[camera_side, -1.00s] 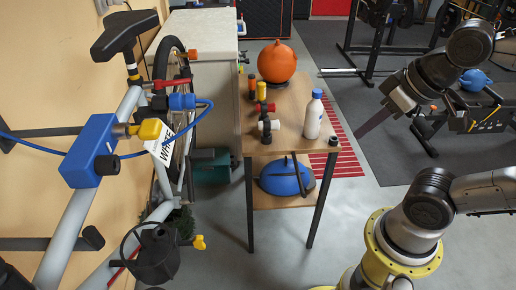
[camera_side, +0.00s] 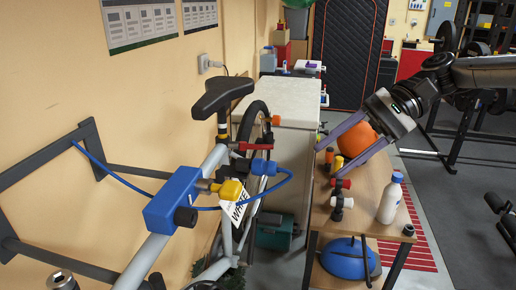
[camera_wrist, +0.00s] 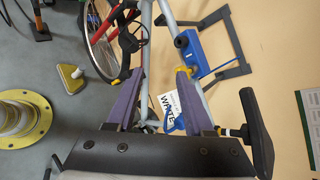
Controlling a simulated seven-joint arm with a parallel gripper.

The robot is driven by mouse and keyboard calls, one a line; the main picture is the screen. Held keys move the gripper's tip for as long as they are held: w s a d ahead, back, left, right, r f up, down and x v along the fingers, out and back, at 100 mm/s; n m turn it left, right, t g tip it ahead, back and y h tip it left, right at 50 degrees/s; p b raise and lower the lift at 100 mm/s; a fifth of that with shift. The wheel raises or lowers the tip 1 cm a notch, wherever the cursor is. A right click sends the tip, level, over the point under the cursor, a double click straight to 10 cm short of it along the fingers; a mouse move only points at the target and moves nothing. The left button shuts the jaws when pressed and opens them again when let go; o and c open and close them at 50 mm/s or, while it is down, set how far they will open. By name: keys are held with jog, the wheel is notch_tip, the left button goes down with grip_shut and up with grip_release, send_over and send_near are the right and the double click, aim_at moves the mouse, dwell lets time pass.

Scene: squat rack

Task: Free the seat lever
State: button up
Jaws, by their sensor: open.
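The bike's black saddle (camera_side: 222,95) sits on a seat post banded in yellow. A red lever (camera_side: 255,146) sticks out right of the seat clamp, with a blue piece (camera_side: 263,167) just below it. A blue cable runs from that piece to a blue box (camera_side: 172,200) with a yellow knob (camera_side: 231,191). A white tag (camera_side: 238,209) hangs beside the knob. My gripper (camera_side: 329,163) is open and empty, right of the lever and apart from it. In the wrist view my gripper (camera_wrist: 162,72) spans the tag and frame; the red lever cannot be made out there.
A wooden table (camera_side: 372,205) on the right holds an orange ball (camera_side: 358,141), a white bottle (camera_side: 390,200) and small coloured parts. The bike stands close to the tan wall with grey brackets (camera_side: 92,150).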

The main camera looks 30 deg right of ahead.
aim_at(258, 147)
jog(key=w+d+f+m+t+y, duration=0.15)
jog(key=w+d+m, duration=0.25)
jog(key=w, duration=0.5)
jog(key=w+d+f+m+t+y, duration=0.1)
jog(key=w+d+m+t+y, duration=0.15)
jog(key=w, duration=0.75)
jog(key=w+d+f+m+t, duration=0.2)
jog(key=w+d+f+m, duration=0.4)
jog(key=d+f, duration=0.55)
jog(key=shift+y, duration=0.3)
jog(key=x, duration=0.5)
jog(key=f+x, duration=0.1)
jog(key=x, duration=0.9)
jog(key=shift+s+a+f, duration=0.15)
jog(key=shift+a+f, duration=0.05)
grip_shut()
